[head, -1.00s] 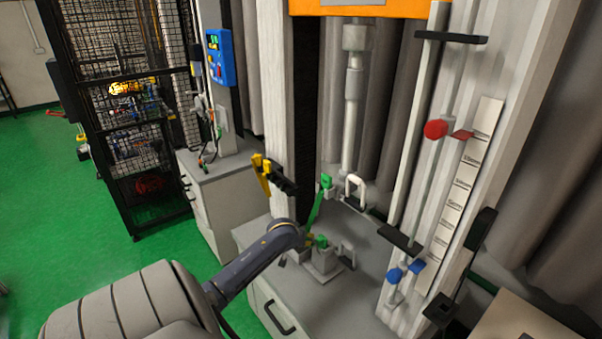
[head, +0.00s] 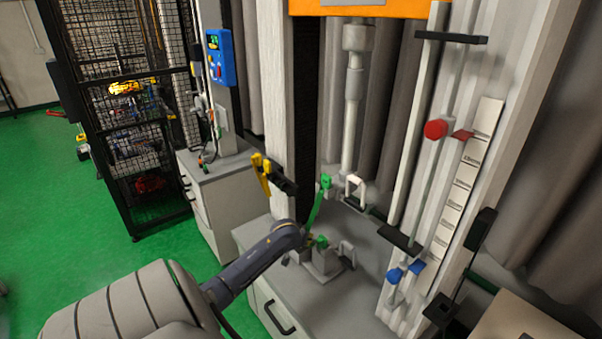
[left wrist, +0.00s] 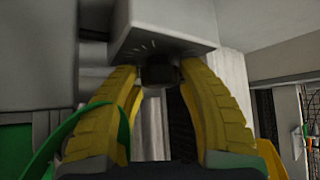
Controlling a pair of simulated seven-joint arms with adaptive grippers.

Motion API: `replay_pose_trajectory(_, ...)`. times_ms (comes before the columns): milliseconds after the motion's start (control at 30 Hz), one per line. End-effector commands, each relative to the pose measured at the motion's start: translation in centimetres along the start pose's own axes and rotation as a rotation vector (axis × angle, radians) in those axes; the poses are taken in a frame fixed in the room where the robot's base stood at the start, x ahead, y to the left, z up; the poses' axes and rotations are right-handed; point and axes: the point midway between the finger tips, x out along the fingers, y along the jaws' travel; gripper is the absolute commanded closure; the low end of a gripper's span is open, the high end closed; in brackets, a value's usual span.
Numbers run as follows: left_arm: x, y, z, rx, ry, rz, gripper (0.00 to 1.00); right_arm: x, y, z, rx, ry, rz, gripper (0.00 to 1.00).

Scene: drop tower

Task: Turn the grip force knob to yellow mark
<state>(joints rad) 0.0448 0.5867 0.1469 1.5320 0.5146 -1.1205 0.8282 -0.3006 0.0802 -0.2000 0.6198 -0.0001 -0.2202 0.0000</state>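In the left wrist view the dark grip force knob (left wrist: 160,73) sticks out of a light grey block (left wrist: 160,32) with small pale tick marks. I cannot make out a yellow mark among the ticks. In the head view my left gripper (head: 308,241) is mostly hidden behind my arm, at the small grey fixture (head: 325,262) on the bench. My right gripper is in neither view.
A green lever (head: 317,205) rises close beside my left gripper; a green curved part (left wrist: 88,125) shows in the wrist view. A yellow handle (head: 262,172) is to the left, a white handle (head: 355,188) behind. The bench front (head: 320,300) is clear.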

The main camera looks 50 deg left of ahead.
Motion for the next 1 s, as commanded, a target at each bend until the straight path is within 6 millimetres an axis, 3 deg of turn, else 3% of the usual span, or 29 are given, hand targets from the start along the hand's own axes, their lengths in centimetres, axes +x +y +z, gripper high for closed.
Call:
replay_pose_trajectory(33, 0.0, -0.01, 0.0, 0.0, 0.0, 0.0, 0.68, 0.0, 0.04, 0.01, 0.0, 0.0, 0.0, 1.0)
replay_pose_trajectory(267, -0.01, -0.01, 0.01, 0.0, 0.0, 0.0, 0.94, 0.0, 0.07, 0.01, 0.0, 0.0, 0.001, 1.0)
replay_pose_trajectory(567, -0.01, -0.15, 0.0, 0.037, 0.0, 0.033, 0.95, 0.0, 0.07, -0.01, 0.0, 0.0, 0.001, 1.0)
replay_pose_trajectory(1000, 0.0, -0.35, -0.09, 0.264, -0.001, 0.255, 0.95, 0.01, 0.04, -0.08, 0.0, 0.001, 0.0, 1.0)
